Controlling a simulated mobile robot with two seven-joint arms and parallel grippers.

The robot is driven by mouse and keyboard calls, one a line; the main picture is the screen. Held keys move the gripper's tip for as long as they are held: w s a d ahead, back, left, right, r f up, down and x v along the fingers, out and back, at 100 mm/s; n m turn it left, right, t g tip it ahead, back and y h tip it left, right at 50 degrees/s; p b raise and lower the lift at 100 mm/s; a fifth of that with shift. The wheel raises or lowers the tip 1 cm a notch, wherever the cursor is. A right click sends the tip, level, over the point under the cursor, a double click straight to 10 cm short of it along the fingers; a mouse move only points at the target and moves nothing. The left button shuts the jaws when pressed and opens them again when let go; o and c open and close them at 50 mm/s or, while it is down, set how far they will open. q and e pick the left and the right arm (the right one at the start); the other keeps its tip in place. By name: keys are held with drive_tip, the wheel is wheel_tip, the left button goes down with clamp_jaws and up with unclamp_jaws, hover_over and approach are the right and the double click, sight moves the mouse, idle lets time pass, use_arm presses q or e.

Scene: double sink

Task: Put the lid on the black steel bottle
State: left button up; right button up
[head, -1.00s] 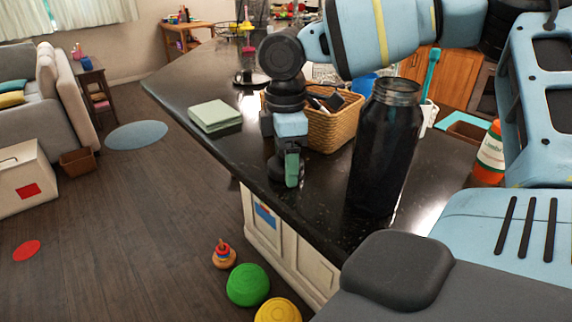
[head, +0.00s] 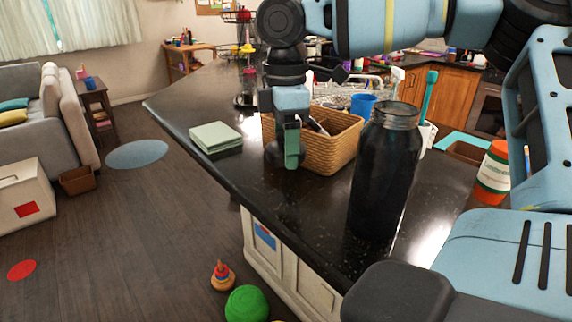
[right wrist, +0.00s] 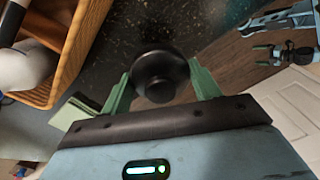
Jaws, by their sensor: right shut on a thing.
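The black steel bottle (head: 382,185) stands upright and uncapped on the dark counter near its front edge, its threaded neck (head: 397,112) showing. My right gripper (head: 290,150) is left of the bottle, above the counter and in front of the basket. It is shut on a round black lid (right wrist: 158,76), which shows between the green fingers in the right wrist view. In the head view the lid (head: 272,152) is mostly hidden behind a finger. My left gripper (right wrist: 272,54) is small at the upper right of the right wrist view; its jaws are unclear.
A wicker basket (head: 335,150) with items stands behind the right gripper. A pale green square stack (head: 215,137) lies to its left. An orange-and-white bottle (head: 492,172) and a blue cup (head: 363,104) stand near the black bottle. Counter between basket and bottle is clear.

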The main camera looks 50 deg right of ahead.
wheel_tip(320, 180, up, 2)
drive_tip(key=shift+s+r, duration=0.15)
drive_tip(key=shift+r, duration=0.15)
use_arm(q)
drive_tip(key=w+a+r+t+p, duration=0.1)
drive_tip(key=w+r+t+p, duration=0.1)
drive_tip(key=w+r+p, duration=0.4)
wheel_tip(320, 180, up, 3)
drive_tip(key=shift+w+f, duration=0.2)
drive_tip(key=shift+w, duration=0.15)
use_arm(e)
drive_tip(key=s+d+r, duration=0.4)
drive_tip(key=s+r, duration=1.2)
drive_tip(key=shift+d+r, duration=0.2)
drive_tip(key=shift+r, duration=0.2)
drive_tip(key=shift+w, duration=0.1)
drive_tip(key=shift+f, duration=2.15)
use_arm(q)
drive_tip(key=shift+s, duration=0.1)
use_arm(e)
drive_tip(key=shift+f, duration=1.05)
